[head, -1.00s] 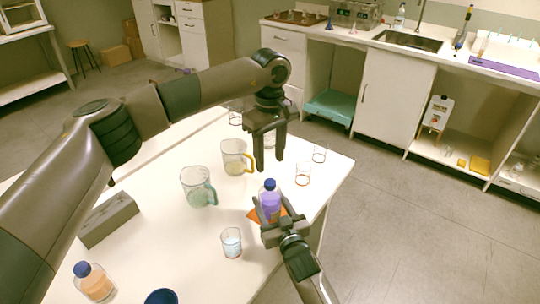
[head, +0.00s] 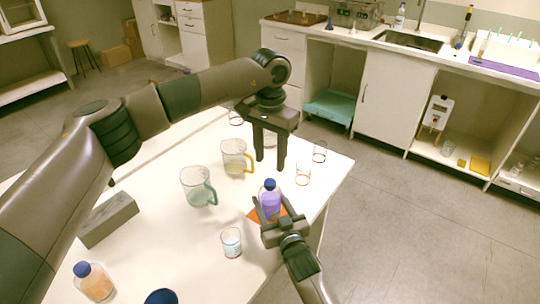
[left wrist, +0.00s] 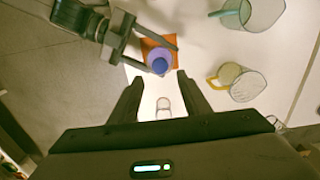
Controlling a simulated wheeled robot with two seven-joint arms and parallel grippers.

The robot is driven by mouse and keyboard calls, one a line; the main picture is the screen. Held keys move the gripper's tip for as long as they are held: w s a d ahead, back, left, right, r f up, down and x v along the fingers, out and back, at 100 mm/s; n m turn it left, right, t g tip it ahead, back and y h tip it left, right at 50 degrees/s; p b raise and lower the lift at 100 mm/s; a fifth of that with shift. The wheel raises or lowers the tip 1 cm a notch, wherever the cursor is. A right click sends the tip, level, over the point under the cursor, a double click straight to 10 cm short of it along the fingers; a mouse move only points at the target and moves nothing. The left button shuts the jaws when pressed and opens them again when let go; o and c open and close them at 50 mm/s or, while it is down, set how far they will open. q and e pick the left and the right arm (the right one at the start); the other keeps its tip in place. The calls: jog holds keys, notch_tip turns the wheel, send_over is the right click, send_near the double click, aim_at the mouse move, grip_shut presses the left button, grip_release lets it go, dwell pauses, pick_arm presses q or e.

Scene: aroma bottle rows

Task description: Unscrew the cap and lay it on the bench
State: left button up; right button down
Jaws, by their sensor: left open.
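The bottle of purple liquid (head: 270,204) stands upright near the table's front right edge. Its dark blue cap (head: 270,185) is on its top; in the left wrist view the cap (left wrist: 159,65) shows from above. My right gripper (head: 275,211) has its fingers on either side of the bottle's body and appears shut on it. My left gripper (head: 270,164) is open and empty, pointing down, above and behind the bottle. In the left wrist view the bottle lies beyond the left gripper's fingertips (left wrist: 157,76), between and past them.
An orange mat (head: 252,215) lies under the bottle. Two beakers with handles (head: 197,187) (head: 235,158), small glasses (head: 303,174) (head: 231,243), a grey block (head: 108,219) and an orange bottle (head: 93,283) stand on the white table (head: 165,245). Bare table lies left of the mat.

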aim_at(270, 182)
pick_arm(q)
jog(key=shift+f, duration=0.1)
dwell(0.4)
jog(key=shift+f, duration=3.9)
jog(key=shift+c, duration=0.6)
jog(key=c, duration=1)
grip_shut()
